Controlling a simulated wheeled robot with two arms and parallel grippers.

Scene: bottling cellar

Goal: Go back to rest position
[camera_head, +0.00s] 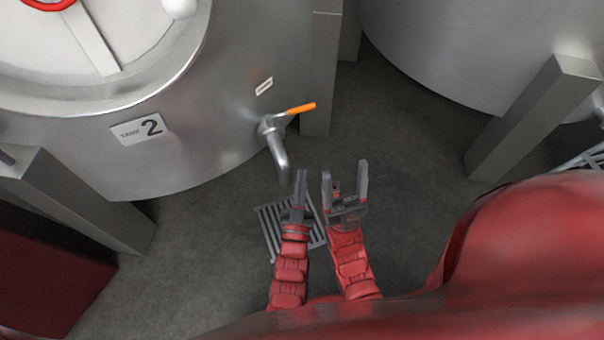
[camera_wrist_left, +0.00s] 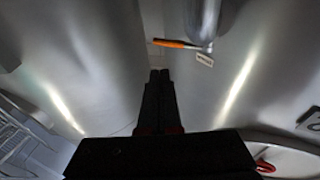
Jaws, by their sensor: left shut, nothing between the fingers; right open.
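In the head view my left gripper (camera_head: 300,182) is shut with nothing in it, its fingers pointing up toward the tank's tap (camera_head: 277,145). My right gripper (camera_head: 345,182) is open and empty just to the right of it, its two fingers apart. The two grippers are close side by side, over the floor in front of the tank. In the left wrist view the dark fingers of my left gripper (camera_wrist_left: 160,78) lie together, pointing toward the grey tank surfaces.
The steel tank labelled 2 (camera_head: 170,170) fills the upper left. Its tap has an orange handle (camera_head: 295,109), which also shows in the left wrist view (camera_wrist_left: 176,43). A floor grate (camera_head: 270,228) lies below the grippers. Tank legs (camera_head: 535,118) stand at the right. Open floor lies between.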

